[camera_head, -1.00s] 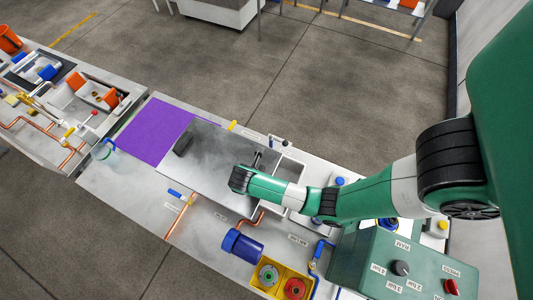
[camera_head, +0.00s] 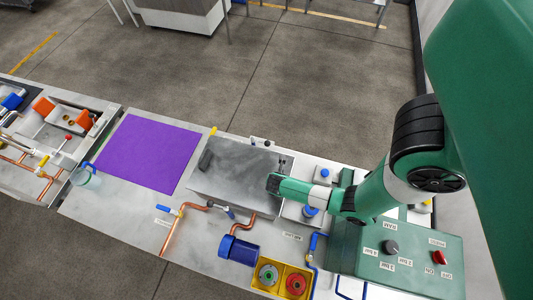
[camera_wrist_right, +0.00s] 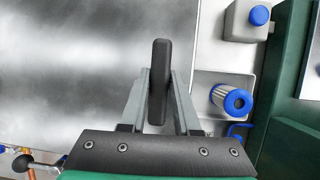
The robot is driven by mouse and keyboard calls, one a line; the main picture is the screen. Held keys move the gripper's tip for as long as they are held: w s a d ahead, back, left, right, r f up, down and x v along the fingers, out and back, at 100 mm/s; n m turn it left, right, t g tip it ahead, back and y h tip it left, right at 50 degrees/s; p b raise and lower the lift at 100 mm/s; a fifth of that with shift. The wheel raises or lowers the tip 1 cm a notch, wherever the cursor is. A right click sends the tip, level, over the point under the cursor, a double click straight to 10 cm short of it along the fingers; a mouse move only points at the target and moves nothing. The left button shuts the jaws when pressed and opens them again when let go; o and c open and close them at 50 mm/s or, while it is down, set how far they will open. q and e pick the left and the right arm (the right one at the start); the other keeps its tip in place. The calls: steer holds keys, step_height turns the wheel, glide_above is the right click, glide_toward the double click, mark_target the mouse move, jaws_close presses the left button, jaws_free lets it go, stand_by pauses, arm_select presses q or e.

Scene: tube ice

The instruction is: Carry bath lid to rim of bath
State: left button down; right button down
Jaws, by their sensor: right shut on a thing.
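The bath lid (camera_head: 238,172) is a grey metal plate with a dark handle (camera_head: 206,160) near its left end. My right gripper (camera_wrist_right: 159,85) is shut on a black upright bar, a handle at the lid's right part, in the wrist view. The lid (camera_wrist_right: 65,80) fills the left of that view. In the head view the lid lies over the bath area, just right of the purple mat. My arm hides the gripper's fingers and part of the lid's right end there. I cannot tell whether the lid touches the rim. My left gripper is not in view.
A purple mat (camera_head: 148,154) lies left of the lid. In front are copper pipes (camera_head: 172,230), a blue cylinder (camera_head: 238,249) and a yellow tray (camera_head: 270,287). A green control box (camera_head: 400,255) stands to the right. A blue-capped filter (camera_wrist_right: 232,99) sits near the gripper.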

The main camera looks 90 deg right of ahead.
steer(key=shift+w+f, duration=0.2)
steer(key=shift+f, duration=0.85)
steer(key=c, duration=0.7)
jaws_free()
steer(key=shift+o, duration=0.2)
steer(key=p+v, duration=0.2)
steer(key=v, duration=1)
steer(key=shift+s+p, duration=0.1)
steer(key=shift+p, duration=0.2)
